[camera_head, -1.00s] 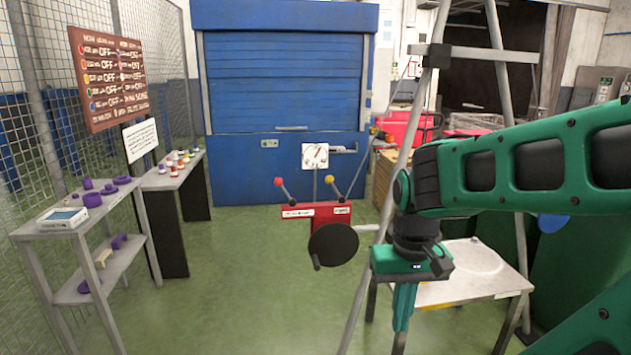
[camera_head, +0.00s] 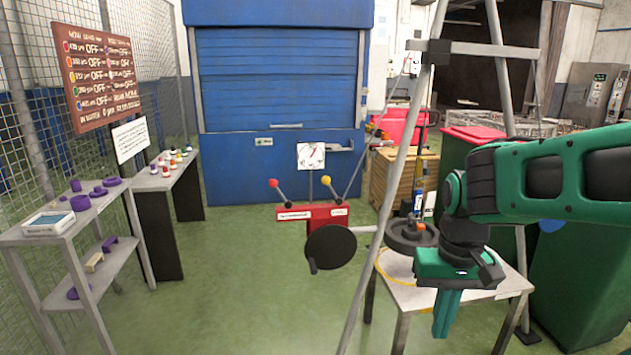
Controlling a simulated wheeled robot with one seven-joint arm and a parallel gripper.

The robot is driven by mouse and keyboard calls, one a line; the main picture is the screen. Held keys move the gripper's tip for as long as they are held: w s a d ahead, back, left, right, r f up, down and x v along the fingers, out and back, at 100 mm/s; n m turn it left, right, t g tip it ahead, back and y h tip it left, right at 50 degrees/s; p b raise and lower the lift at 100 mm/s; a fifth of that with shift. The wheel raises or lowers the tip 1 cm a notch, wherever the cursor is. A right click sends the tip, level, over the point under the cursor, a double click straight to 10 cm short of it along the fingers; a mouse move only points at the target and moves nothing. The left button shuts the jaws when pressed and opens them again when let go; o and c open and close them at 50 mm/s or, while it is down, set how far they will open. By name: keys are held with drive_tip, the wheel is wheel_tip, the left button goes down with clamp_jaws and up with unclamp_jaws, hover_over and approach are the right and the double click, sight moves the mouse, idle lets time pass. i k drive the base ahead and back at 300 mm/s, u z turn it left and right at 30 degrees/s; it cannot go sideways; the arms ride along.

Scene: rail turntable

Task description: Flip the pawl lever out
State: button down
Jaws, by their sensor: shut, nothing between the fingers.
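A red control box (camera_head: 311,215) stands mid-view with two levers tilted outward. One lever has a red knob (camera_head: 273,183) on the left, the other a yellow knob (camera_head: 326,180) on the right. Each has a white label below it, too small to read, so I cannot tell which is the pawl lever. A black crank disc (camera_head: 331,247) with a handle sits in front of the box. My gripper (camera_head: 441,331) is shut and empty, pointing down over the front of the grey table, well right of the levers.
A slanted grey frame leg (camera_head: 384,200) stands between the box and my gripper. The grey table (camera_head: 400,293) carries a dark wheel (camera_head: 411,233). Shelves (camera_head: 60,236) with purple parts stand at the left. The green floor in front of the box is clear.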

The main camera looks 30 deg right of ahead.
sight(325, 180)
drive_tip(key=z, duration=0.05)
drive_tip(key=i, duration=1)
drive_tip(key=u, duration=0.05)
